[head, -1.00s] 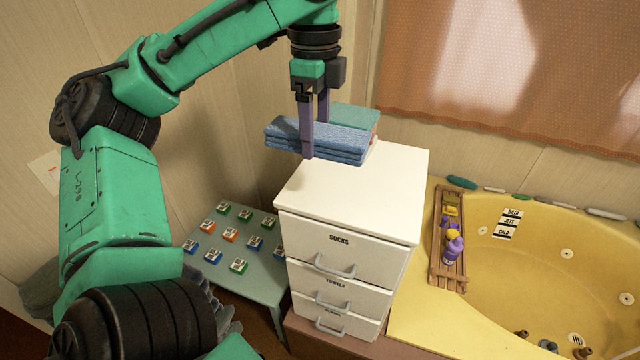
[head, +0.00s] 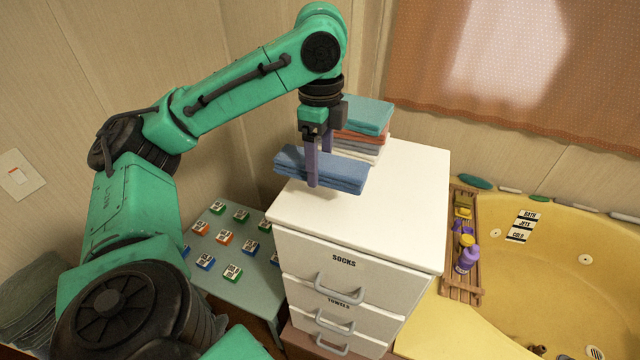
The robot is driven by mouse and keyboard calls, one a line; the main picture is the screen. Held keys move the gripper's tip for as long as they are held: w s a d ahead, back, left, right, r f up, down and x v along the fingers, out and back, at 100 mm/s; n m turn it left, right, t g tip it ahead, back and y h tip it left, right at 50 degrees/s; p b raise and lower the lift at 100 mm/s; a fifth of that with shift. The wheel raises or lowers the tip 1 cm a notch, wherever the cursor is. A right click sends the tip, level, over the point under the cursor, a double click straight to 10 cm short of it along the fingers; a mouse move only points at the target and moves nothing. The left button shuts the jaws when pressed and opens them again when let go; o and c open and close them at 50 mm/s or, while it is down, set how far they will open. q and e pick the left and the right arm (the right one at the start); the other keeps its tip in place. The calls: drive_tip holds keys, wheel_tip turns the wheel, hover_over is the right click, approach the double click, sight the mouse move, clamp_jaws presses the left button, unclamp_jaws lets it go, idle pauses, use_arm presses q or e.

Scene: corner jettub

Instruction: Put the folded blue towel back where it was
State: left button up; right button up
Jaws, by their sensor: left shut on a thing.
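The folded blue towel (head: 342,172) is in the fingers of my left gripper (head: 319,172), which is shut on it. The towel is level and over the front left part of the white drawer cabinet's top (head: 400,195); I cannot tell if it touches the top. Behind it on the cabinet stands a stack of folded towels: a teal one (head: 368,114) on top, an orange-red one (head: 362,137) below and pale ones (head: 358,152) at the bottom. The gripper and blue towel hide part of the stack. My right gripper is not in view.
The cabinet's right side is bare. Its drawers are shut, the top one labelled SOCKS (head: 344,260). A low green table (head: 255,292) with several small labelled blocks stands left. A yellow tub (head: 560,270) with a wooden rack (head: 462,287) lies right. A grey-green cloth pile (head: 35,295) is far left.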

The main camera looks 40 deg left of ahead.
sight(320, 208)
use_arm(q)
wheel_tip(320, 208, down, 4)
drive_tip(key=shift+r+b, duration=0.1)
drive_tip(key=shift+b, duration=0.5)
drive_tip(key=shift+d+f, duration=0.15)
drive_tip(key=shift+f, duration=0.05)
drive_tip(key=shift+s+d+f+b, duration=0.15)
drive_tip(key=shift+s+f+b, duration=0.05)
drive_tip(key=shift+f+b, duration=0.55)
drive_tip(key=shift+s+f+p, duration=0.15)
drive_tip(key=shift+f+p, duration=0.3)
drive_tip(key=shift+f, duration=0.7)
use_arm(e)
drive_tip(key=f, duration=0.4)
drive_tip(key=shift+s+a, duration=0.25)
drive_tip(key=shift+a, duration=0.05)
use_arm(q)
drive_tip(key=o, duration=1.4)
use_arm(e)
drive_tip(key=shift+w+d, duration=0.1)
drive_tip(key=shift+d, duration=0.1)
